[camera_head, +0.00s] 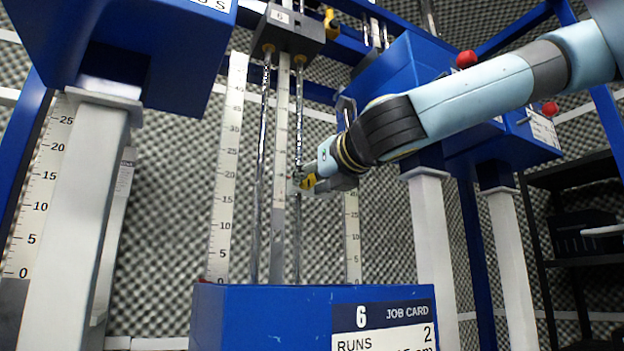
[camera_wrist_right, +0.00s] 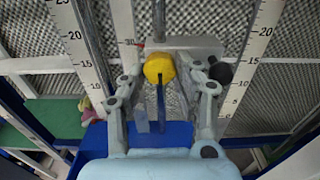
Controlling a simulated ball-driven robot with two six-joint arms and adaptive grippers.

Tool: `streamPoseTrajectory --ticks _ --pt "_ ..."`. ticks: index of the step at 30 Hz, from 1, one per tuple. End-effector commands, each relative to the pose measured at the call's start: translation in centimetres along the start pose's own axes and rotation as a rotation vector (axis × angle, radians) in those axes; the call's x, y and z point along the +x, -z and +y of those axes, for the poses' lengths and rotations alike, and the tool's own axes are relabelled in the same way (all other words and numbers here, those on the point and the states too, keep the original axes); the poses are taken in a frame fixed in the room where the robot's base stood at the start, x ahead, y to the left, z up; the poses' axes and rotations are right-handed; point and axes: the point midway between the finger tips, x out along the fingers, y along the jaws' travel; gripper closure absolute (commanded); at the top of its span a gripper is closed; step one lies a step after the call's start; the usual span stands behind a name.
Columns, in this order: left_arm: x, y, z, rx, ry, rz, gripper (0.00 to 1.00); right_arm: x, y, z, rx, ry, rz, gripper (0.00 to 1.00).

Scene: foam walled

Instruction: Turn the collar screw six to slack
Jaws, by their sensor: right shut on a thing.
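My right gripper (camera_head: 302,181) reaches in from the right to the rods above the blue base marked 6 (camera_head: 260,305). In the right wrist view, my right gripper (camera_wrist_right: 160,75) has its two fingers on either side of a round yellow screw knob (camera_wrist_right: 158,67) and is shut on it. The knob sits in front of a pale grey collar block (camera_wrist_right: 200,45). A dark knob (camera_wrist_right: 220,72) shows at the collar's right. A scale strip marked in numbers (camera_head: 227,170) stands left of the rods. My left gripper is not in view.
A dark head block labelled 6 (camera_head: 287,36) caps the rods, with a yellow part (camera_head: 331,22) beside it. Blue machine housings on white columns (camera_head: 430,240) flank the rods. A job card (camera_head: 385,330) is on the base. A dark shelf (camera_head: 585,250) stands at right.

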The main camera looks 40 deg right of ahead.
Motion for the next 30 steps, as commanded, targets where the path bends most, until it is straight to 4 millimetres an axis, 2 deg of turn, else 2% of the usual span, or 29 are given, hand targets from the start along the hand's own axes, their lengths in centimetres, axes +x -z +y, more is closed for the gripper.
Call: streamPoseTrajectory --ticks 5,6,11,24,30 --pt "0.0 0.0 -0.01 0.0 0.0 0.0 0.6 0.01 -0.04 -0.02 0.0 0.001 -0.001 1.0" --pt "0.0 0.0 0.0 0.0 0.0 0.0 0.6 0.01 -0.05 -0.02 0.0 0.001 -0.001 0.66" --pt "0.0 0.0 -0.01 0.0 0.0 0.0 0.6 0.01 -0.04 -0.02 0.0 0.001 -0.001 0.46" --pt "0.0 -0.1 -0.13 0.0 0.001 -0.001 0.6 0.0 -0.03 -0.01 0.009 0.0 -0.001 0.46" --pt "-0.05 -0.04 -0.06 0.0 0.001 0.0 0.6 0.0 -0.03 0.05 0.147 0.0 -0.001 0.46"
